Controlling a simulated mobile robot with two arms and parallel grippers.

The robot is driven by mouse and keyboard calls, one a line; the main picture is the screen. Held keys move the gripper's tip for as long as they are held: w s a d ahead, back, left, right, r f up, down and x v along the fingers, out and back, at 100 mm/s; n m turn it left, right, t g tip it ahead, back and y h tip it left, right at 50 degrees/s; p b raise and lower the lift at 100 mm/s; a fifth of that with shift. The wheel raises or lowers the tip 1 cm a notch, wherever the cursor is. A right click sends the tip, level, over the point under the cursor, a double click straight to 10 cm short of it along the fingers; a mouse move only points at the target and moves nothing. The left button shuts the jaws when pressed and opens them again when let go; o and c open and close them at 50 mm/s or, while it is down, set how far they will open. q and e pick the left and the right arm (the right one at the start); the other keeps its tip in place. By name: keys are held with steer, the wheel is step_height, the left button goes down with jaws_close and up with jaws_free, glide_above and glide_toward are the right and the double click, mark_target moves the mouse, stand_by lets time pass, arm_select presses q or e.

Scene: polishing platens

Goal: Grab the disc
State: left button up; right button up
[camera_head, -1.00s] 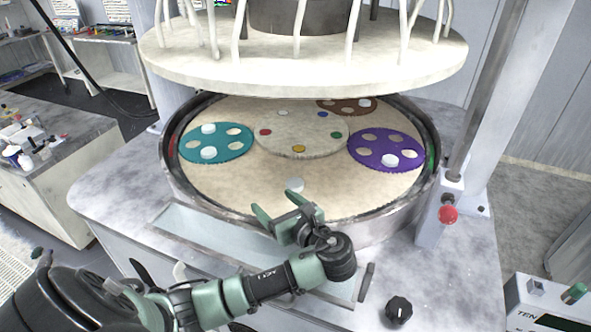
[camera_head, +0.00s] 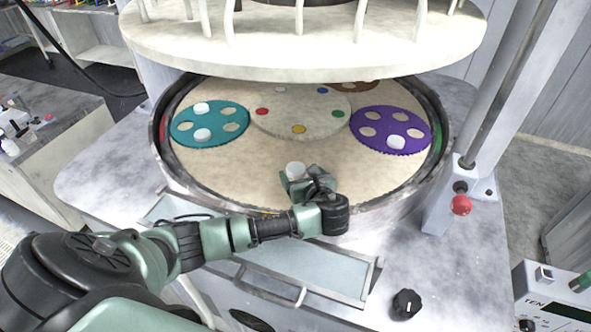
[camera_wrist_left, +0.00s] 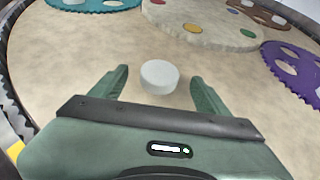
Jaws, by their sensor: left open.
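A small white disc (camera_head: 295,169) lies flat on the bare beige platen, near its front edge. In the left wrist view the disc (camera_wrist_left: 159,77) sits between and slightly beyond the two fingertips of my left gripper (camera_wrist_left: 160,80), with a gap on each side. My left gripper (camera_head: 297,182) is open and empty, low over the front of the platen. In the head view it reaches to the disc's near side and hides a little of its lower edge. My right gripper does not show.
A teal carrier (camera_head: 228,114) and a purple carrier (camera_head: 384,141) lie on the platen with white discs in some holes. A brown carrier (camera_head: 352,87) is at the back. A center plate (camera_head: 285,115) has colored dots. A dark rim (camera_head: 163,160) surrounds the platen; an upper plate (camera_head: 300,62) hangs above.

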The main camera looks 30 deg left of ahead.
mark_target(296, 170)
arm_select(q)
steer(key=shift+x, duration=1.45)
steer(key=shift+r, duration=0.1)
steer(key=c, duration=1.6)
